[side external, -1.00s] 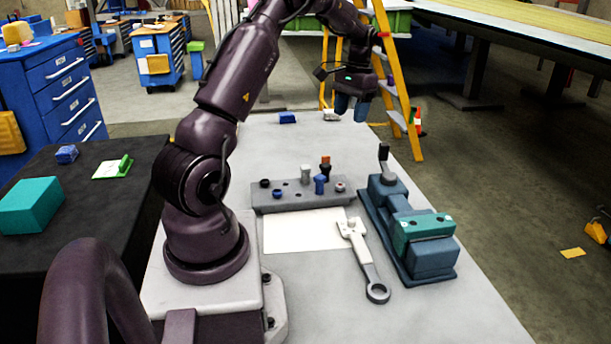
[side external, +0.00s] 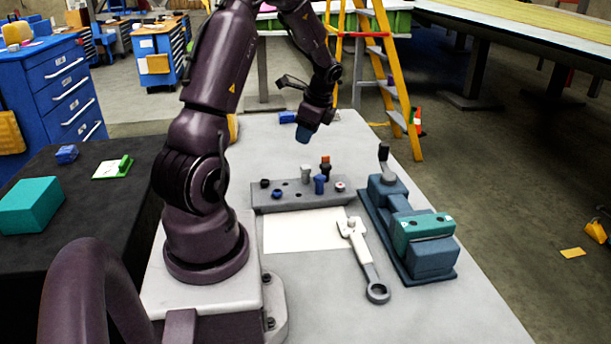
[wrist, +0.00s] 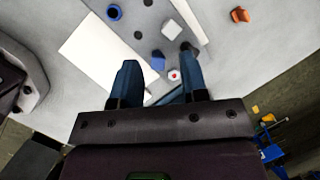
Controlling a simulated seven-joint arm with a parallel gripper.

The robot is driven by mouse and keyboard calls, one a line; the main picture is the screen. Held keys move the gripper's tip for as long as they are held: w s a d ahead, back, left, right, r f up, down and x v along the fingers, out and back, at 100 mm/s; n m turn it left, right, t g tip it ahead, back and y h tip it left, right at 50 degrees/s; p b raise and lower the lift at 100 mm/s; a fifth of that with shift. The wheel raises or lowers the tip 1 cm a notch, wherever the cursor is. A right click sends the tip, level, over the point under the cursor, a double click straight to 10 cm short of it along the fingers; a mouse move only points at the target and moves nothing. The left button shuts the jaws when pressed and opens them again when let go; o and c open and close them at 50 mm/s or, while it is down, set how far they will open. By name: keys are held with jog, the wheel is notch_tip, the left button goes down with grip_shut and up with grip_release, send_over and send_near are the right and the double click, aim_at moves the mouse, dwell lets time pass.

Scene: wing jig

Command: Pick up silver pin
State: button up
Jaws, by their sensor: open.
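A grey peg block (side external: 264,200) stands on the bench and holds several pins. A tall pale grey pin (side external: 306,173), the closest match to silver, stands upright in it; it shows in the wrist view too (wrist: 172,30). A lower pale pin with a red dot (side external: 340,186) sits near the block's right end. A blue pin (side external: 320,184) stands between them. My gripper (side external: 303,137) is open and empty, above and behind the block, touching nothing. In the wrist view its two blue fingers are spread, and the pale grey pin lies beyond their tips.
A white sheet (side external: 300,232) and a wrench-like tool (side external: 364,260) lie in front. A blue-teal vise (side external: 425,255) stands at the right. The bench behind the block is mostly clear.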

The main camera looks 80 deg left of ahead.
aim_at(306, 166)
jog(key=a+f+m, duration=0.1)
jog(key=f+m, duration=0.2)
jog(key=f, duration=0.1)
jog(key=a+f+m+t+y, duration=0.1)
jog(key=f+m, duration=0.2)
jog(key=f, duration=0.2)
jog(key=a+f+m, duration=0.2)
jog(key=f+m, duration=0.2)
jog(key=f, duration=0.1)
jog(key=shift+f+t, duration=0.15)
jog(key=shift+t, duration=0.25)
jog(key=c, duration=0.7)
